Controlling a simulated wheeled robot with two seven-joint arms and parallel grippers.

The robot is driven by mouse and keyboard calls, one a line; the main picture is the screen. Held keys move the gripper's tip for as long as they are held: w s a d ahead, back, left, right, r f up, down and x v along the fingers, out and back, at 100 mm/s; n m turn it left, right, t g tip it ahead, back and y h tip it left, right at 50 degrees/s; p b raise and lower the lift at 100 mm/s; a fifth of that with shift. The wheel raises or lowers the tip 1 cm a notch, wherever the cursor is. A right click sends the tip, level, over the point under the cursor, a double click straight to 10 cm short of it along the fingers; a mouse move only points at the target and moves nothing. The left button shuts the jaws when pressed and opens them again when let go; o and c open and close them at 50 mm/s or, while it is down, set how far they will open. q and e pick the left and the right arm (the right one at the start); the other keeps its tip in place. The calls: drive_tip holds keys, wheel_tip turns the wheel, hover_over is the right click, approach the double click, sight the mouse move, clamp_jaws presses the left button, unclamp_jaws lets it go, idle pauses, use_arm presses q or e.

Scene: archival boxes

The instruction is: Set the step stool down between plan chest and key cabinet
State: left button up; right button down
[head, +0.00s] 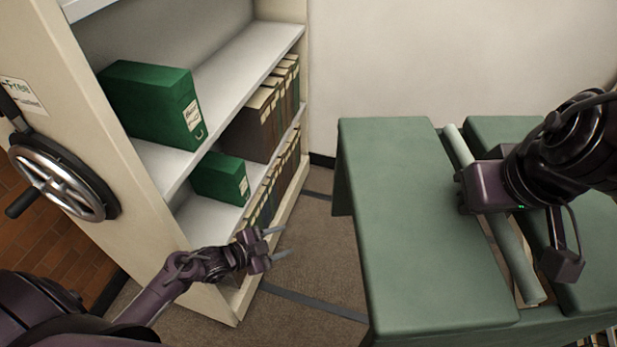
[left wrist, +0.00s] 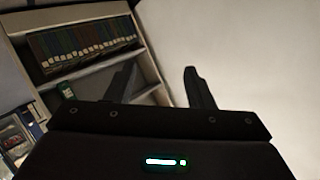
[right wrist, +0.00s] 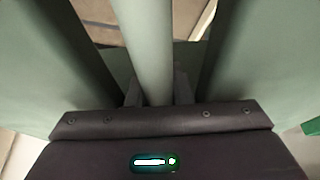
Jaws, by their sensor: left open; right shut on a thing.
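The step stool (head: 415,230) has a green top in two panels, with a pale green bar (head: 518,262) along the slot between them. It fills the right of the head view. My right gripper (head: 485,188) is shut on this bar from above; the right wrist view shows the bar (right wrist: 145,40) between the fingers and a green panel (right wrist: 260,60) to each side. Whether the stool's feet touch the floor is hidden. My left gripper (head: 278,243) is open and empty, low beside the shelving, left of the stool. I cannot make out a plan chest or key cabinet.
Cream shelving (head: 245,75) with green boxes (head: 150,105) and brown volumes (head: 265,120) stands at left, with a handwheel (head: 62,180) on its end. A strip of brown floor (head: 310,255) with dark rails lies open between shelving and stool. A pale wall (head: 440,60) stands behind.

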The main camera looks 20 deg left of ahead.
use_arm(q)
wheel_tip(320, 180, up, 11)
drive_tip(key=w+d+m+h, duration=0.1)
drive_tip(key=d+m+h, duration=0.2)
drive_tip(key=m, duration=0.1)
use_arm(e)
drive_tip(key=shift+r, duration=0.1)
use_arm(q)
drive_tip(key=m+g+h, duration=0.7)
drive_tip(key=m+g, duration=0.1)
drive_tip(key=m, duration=0.9)
approach(386, 200)
wheel_tip(386, 200, down, 2)
drive_tip(key=w+a, duration=0.2)
drive_tip(key=d, duration=0.8)
drive_tip(key=w+d, duration=0.1)
drive_tip(key=d, duration=0.2)
drive_tip(key=shift+w+d+r, duration=0.15)
drive_tip(key=shift+d+r, duration=0.15)
drive_tip(key=shift+d, duration=0.1)
drive_tip(key=shift+c, duration=0.2)
drive_tip(key=shift+f, duration=0.1)
clamp_jaws()
